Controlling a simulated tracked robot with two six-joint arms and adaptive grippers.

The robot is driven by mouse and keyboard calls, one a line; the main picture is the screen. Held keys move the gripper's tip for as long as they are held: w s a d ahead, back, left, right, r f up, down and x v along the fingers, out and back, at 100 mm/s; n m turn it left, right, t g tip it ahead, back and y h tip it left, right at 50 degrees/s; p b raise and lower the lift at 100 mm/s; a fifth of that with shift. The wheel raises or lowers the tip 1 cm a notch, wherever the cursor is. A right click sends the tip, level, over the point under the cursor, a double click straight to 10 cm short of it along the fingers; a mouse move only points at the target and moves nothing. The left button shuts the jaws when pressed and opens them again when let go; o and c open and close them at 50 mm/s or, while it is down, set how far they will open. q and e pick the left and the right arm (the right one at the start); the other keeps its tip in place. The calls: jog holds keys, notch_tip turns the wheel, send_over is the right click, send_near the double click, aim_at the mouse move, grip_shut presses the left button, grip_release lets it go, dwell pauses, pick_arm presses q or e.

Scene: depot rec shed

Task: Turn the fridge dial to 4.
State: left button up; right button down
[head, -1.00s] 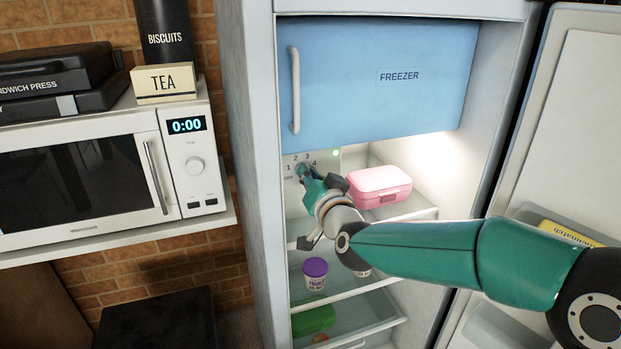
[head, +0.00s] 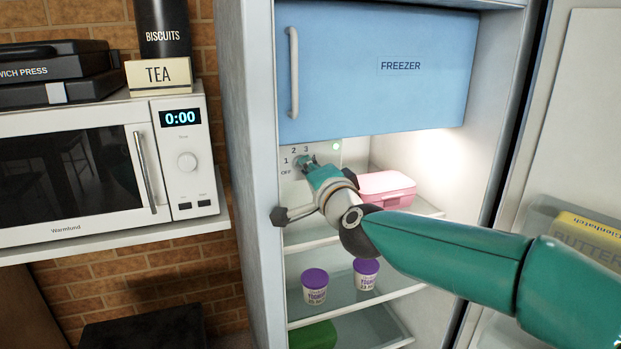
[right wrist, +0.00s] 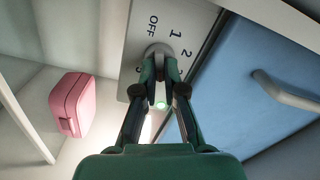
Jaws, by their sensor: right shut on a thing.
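The fridge dial (right wrist: 158,50) is a small round grey knob on a pale control panel (right wrist: 137,30) inside the fridge, below the freezer door. In the head view the dial (head: 299,164) shows partly, with OFF, 1, 2 and 3 legible around it. The rest of the scale is hidden by my right gripper (head: 308,164). In the right wrist view my right gripper (right wrist: 160,68) has its fingers closed on the dial. I cannot make out which mark the dial points at. My left gripper is not in view.
The blue freezer door (head: 375,80) is shut above the panel. A pink lunch box (head: 387,187) stands close right of my wrist. Yogurt pots (head: 315,287) stand on a lower shelf. The open fridge door (head: 575,120) is at right, a microwave (head: 185,140) at left.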

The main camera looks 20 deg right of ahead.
jog(key=shift+f+m, duration=0.2)
jog(key=shift+m, duration=0.3)
jog(key=c, duration=1.3)
grip_release()
jog(key=shift+d, duration=0.1)
jog(key=shift+o, duration=0.2)
jog(key=shift+r, duration=0.1)
jog(key=s, duration=1.2)
jog(key=shift+d, duration=0.15)
